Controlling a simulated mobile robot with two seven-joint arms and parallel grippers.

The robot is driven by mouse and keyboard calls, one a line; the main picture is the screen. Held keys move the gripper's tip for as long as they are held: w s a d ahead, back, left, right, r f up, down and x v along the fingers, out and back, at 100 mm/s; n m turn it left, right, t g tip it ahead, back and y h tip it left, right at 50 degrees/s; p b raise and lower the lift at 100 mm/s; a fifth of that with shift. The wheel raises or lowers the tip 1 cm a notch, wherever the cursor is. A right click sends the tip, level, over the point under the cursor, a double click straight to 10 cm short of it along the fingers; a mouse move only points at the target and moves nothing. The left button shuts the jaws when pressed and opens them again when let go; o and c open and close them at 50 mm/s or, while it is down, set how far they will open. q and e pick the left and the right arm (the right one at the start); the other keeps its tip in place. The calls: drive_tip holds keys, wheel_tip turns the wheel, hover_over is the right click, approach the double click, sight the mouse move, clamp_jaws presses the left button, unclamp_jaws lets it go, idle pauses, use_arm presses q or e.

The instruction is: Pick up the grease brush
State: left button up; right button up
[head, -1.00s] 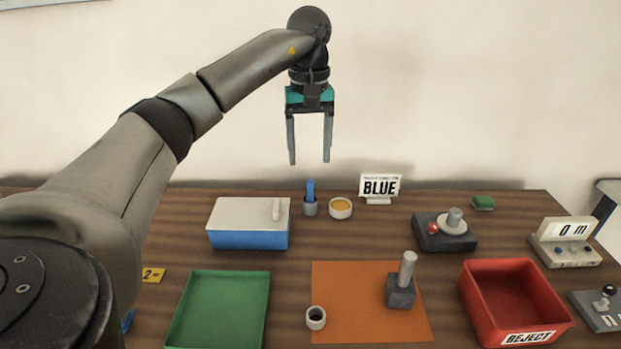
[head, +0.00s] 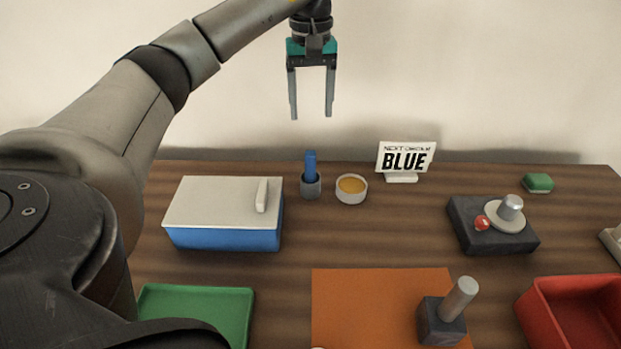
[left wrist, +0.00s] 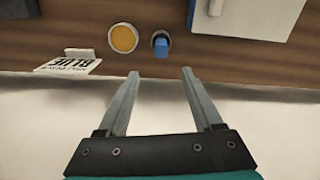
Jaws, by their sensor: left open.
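The grease brush (head: 310,165) shows as a blue handle standing upright in a small grey cup (head: 311,187) near the back of the table. The brush's lower end is hidden in the cup. My right gripper is not in view.
A round dish of amber grease (head: 351,187) stands close right of the cup. A blue box with a white lid (head: 225,236) stands close left. An orange mat (head: 365,305), green tray (head: 247,310) and red bin (head: 535,310) lie nearer.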

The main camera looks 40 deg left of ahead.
sight(310, 153)
use_arm(q)
wheel_tip(310, 153, down, 7)
drive_tip(key=shift+f+b, duration=0.1)
drive_tip(key=shift+b, duration=0.6)
drive_tip(key=shift+s+f, duration=0.1)
drive_tip(key=shift+f, duration=0.75)
drive_tip(key=f, duration=0.2)
drive_tip(key=f+b, duration=0.1)
drive_tip(key=shift+s+d+f, duration=0.1)
drive_tip(key=shift+s+f, duration=0.1)
drive_tip(key=shift+f, duration=0.6)
drive_tip(key=c, duration=1)
clamp_jaws()
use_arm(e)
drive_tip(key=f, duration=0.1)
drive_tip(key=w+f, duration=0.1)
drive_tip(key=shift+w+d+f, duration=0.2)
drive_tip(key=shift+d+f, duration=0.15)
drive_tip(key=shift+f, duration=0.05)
